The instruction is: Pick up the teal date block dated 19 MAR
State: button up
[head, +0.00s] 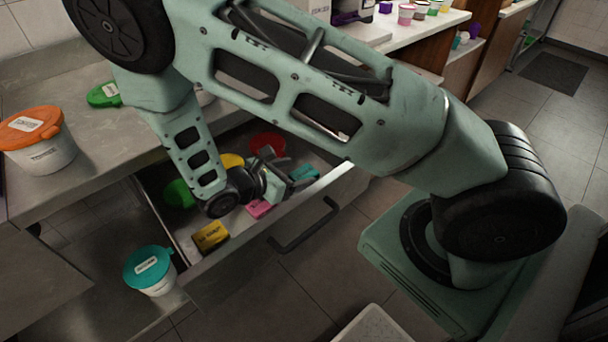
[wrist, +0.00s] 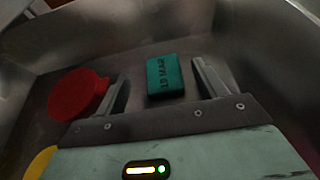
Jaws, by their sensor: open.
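The teal date block (wrist: 165,77) lies on the floor of an open metal drawer (head: 245,255). Its dark lettering, small and upside down in the wrist view, seems to read 19 MAR. The block also shows in the head view (head: 306,172), near the drawer's front wall and right of my gripper (head: 288,182). In the wrist view, my gripper (wrist: 160,74) is open and empty. The block lies ahead, between the lines of its two fingers and apart from both, closer to the right finger.
The drawer also holds a red lid (wrist: 76,94), a yellow lid (head: 232,160), a green lid (head: 178,194), a pink block (head: 259,208) and a yellow block (head: 210,236). The metal walls stand close around. An orange-lidded tub (head: 40,150) and a teal-lidded tub (head: 150,271) stand outside the drawer.

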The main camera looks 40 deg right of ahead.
aim_at(311, 169)
jog(key=x, duration=0.4)
jog(key=shift+s+d+f, duration=0.1)
jog(key=shift+d, duration=0.3)
jog(key=c, duration=1.1)
jog(key=shift+o, duration=0.2)
